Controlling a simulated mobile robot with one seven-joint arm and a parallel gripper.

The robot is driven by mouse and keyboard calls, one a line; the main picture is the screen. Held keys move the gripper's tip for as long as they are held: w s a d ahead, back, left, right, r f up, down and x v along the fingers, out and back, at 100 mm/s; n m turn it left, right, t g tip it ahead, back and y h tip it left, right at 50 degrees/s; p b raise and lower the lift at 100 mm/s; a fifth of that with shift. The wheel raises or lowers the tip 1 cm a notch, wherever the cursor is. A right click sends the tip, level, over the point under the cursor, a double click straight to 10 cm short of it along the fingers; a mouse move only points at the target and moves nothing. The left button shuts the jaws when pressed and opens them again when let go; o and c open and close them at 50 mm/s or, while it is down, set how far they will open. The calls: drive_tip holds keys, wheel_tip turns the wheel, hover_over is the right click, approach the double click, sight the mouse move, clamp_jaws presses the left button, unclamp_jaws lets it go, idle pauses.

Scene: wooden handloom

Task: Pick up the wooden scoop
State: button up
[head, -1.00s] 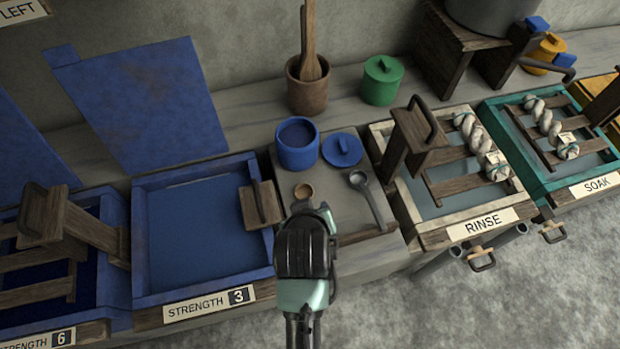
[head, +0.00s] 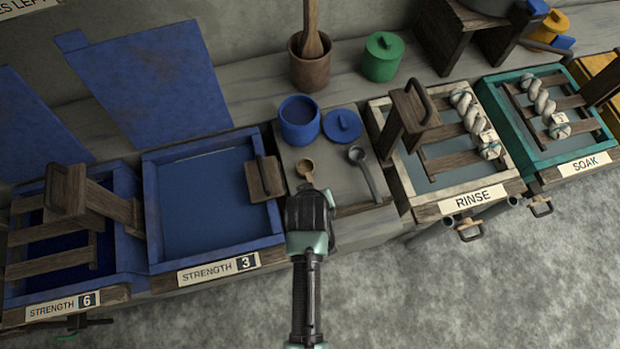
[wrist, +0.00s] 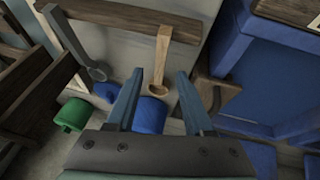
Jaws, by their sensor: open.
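The wooden scoop (head: 305,166) lies on the grey stand between the strength 3 vat and the rinse vat. In the head view only its small round bowl and a short part of its handle show; my gripper hides the rest. In the wrist view the scoop (wrist: 162,58) shows whole, with its pale handle pointing up and its bowl lower down. My gripper (wrist: 159,75) is open and empty, its two blue-grey fingers on either side of the scoop in that view. I cannot tell how high the fingers are above it. My gripper (head: 313,190) is just in front of the bowl in the head view.
A grey metal ladle (head: 365,170) lies close to the right of the scoop. A blue pot (head: 299,122) and its blue lid (head: 343,126) are behind.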

drive_tip(key=shift+x, duration=2.75)
drive_tip(key=shift+r, duration=0.1)
clamp_jaws()
